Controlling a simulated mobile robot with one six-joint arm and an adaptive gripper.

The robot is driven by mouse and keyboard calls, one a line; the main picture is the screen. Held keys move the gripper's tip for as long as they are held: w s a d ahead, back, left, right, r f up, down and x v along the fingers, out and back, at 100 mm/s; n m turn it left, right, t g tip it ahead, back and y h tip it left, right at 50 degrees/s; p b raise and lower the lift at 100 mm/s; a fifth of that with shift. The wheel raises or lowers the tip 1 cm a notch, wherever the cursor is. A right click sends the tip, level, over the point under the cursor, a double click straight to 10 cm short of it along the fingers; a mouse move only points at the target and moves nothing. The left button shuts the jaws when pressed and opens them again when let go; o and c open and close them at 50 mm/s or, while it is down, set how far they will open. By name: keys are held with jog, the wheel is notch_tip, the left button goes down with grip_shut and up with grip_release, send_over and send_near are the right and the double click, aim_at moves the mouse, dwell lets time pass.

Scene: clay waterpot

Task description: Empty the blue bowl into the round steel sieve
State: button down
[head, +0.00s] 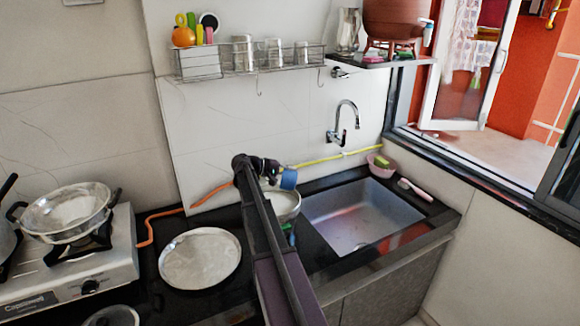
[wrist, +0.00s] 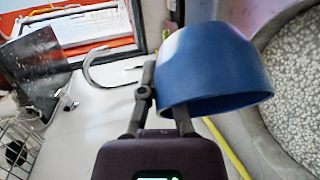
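My gripper (head: 271,170) is shut on the rim of the blue bowl (head: 288,179) and holds it above the counter, left of the sink. In the wrist view the blue bowl (wrist: 212,68) is tipped well over; its inside is hidden, so I cannot tell what it holds. A round steel vessel (head: 287,211), seemingly the sieve, stands below the bowl, partly hidden by my arm. In the wrist view a round grey rim (wrist: 262,140) with a pale grainy surface inside shows at the right, apart from the bowl; it is probably the same vessel.
The steel sink (head: 355,215) lies right of the vessel, with a tap (head: 343,120) behind it. A round steel plate (head: 200,260) lies left of my arm. A stove (head: 70,275) with a pan stands far left. A wire rack (head: 250,65) hangs above.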

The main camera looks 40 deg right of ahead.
jog(key=shift+s+d+y, duration=0.1)
jog(key=shift+y, duration=0.2)
jog(key=shift+f, duration=0.1)
jog(key=shift+p, duration=0.3)
jog(key=shift+s+d+t+y+p, duration=0.2)
jog(key=shift+t+y+p, duration=0.1)
jog(key=shift+t+p, duration=0.15)
jog(key=shift+s+d+f+m+t+y+p, duration=0.2)
jog(key=shift+s+m+t+y+p, duration=0.15)
jog(key=shift+p, duration=0.25)
jog(key=shift+f+y, duration=0.1)
jog(key=shift+y, duration=0.15)
jog(key=shift+s+d+p, duration=0.1)
jog(key=shift+d+p, duration=0.05)
jog(key=shift+p, duration=0.3)
